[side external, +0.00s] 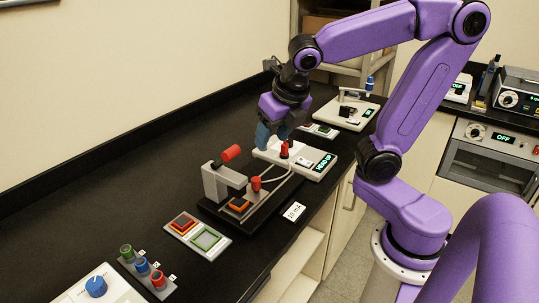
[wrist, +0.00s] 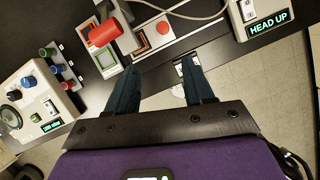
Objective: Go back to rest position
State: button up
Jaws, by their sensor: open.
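My gripper (side external: 272,138) points down above the bench, between the grey profiler stand and the white control box, with its dark blue fingers apart. In the wrist view my gripper (wrist: 159,66) is open, with nothing between its fingers. The stylus profiler (side external: 213,184) is a grey stand with a red knob (side external: 231,153) on a black base. The red knob also shows in the wrist view (wrist: 104,33). An orange-framed square lies under the stand's arm. The white control box (side external: 309,172) shows "HEAD UP" and has a red-topped lever; its display also shows in the wrist view (wrist: 268,23).
A white tray (side external: 208,249) with red and green framed squares lies in front of the profiler. Green, blue and red knobbed pieces sit in a grey rack (side external: 129,265). Another white instrument (side external: 345,111) stands behind.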

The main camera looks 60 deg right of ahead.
jog(key=s+a+f+m+g, duration=0.1)
jog(key=s+f+m, duration=0.3)
jog(key=s+m, duration=0.4)
jog(key=s+a+f+m+g+y, duration=0.1)
jog(key=s+a+f+m+g, duration=0.1)
jog(key=s+m, duration=0.6)
jog(key=f+m+g, duration=0.1)
jog(key=m, duration=0.3)
jog(key=shift+s+f, duration=0.25)
jog(key=shift+f, duration=0.1)
